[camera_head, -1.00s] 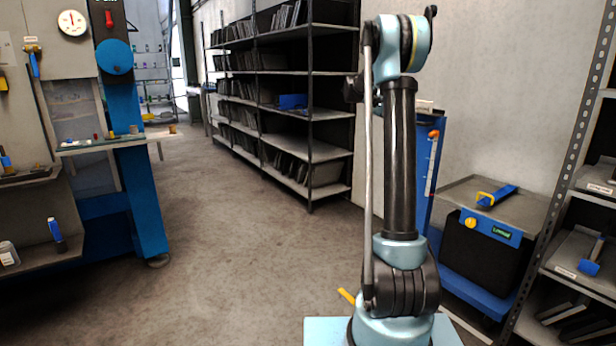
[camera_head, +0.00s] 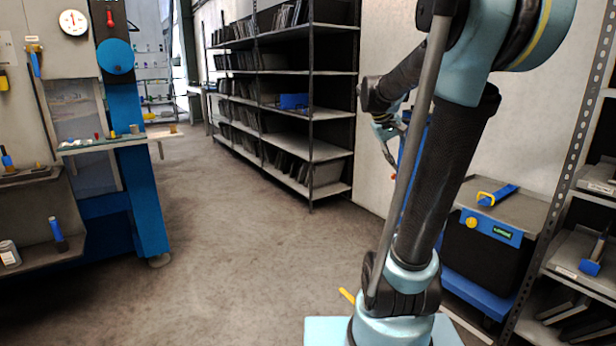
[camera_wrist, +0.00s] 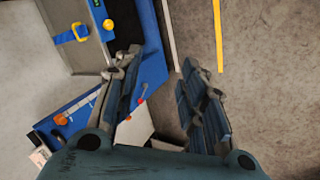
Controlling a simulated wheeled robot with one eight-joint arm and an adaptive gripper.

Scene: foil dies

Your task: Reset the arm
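My gripper (camera_wrist: 162,62) is open in the wrist view, its two dark fingers apart with nothing between them. In the head view my gripper (camera_head: 388,138) hangs beyond my upper arm, in front of the blue cart (camera_head: 413,150), and is partly hidden by my own arm. My arm leans to the right from its base, with its elbow at the top edge of the picture. The wrist view looks down past the cart's blue side panel (camera_wrist: 152,60) to the floor.
A black box with a grey top (camera_head: 462,188) and a blue-yellow handled tool (camera_head: 497,195) stands right of my arm. A rack (camera_head: 590,220) is at the far right, shelving (camera_head: 311,130) behind, and a blue-framed workbench (camera_head: 145,200) left. The middle floor is clear.

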